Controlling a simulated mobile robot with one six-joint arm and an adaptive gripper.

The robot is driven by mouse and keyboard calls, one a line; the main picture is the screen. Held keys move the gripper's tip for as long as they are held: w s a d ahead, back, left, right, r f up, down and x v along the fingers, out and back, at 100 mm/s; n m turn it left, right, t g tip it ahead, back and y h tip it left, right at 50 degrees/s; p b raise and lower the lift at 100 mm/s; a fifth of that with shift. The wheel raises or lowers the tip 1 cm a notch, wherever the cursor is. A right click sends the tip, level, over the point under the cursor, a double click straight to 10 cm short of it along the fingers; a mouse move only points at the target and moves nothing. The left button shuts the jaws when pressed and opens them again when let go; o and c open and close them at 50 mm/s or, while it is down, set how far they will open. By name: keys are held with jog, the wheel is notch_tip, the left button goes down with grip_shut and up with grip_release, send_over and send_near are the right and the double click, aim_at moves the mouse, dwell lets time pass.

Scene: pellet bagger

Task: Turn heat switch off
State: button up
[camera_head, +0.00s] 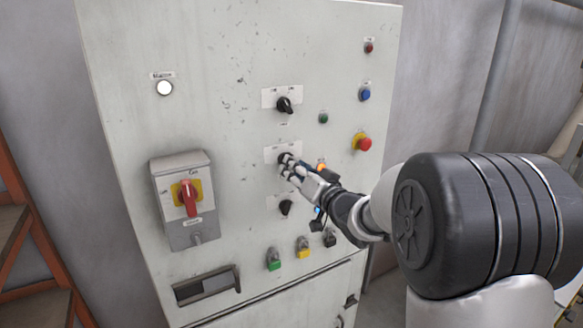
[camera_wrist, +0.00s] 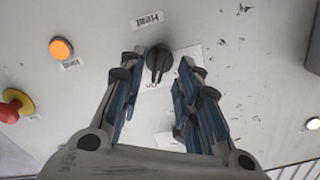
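The heat switch is a black rotary knob on a white plate, labelled "Heat" in the wrist view (camera_wrist: 158,60). In the head view it is the middle knob of a column on the grey cabinet and is mostly hidden by my fingers. My gripper (camera_head: 287,168) is at this knob. In the wrist view my gripper (camera_wrist: 160,68) is open, with one finger on each side of the knob. A narrow gap shows on the right side; contact on the left is unclear. The orange heat lamp (camera_wrist: 61,49) beside it looks lit, and also shows in the head view (camera_head: 321,167).
Similar black knobs sit above (camera_head: 284,105) and below (camera_head: 286,208) on the cabinet (camera_head: 225,60). A red emergency button (camera_head: 364,144) is to the right, a red-handled main switch (camera_head: 188,198) to the left.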

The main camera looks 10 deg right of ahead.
jog(key=shift+x, duration=1.2)
jog(key=shift+c, duration=0.3)
grip_shut()
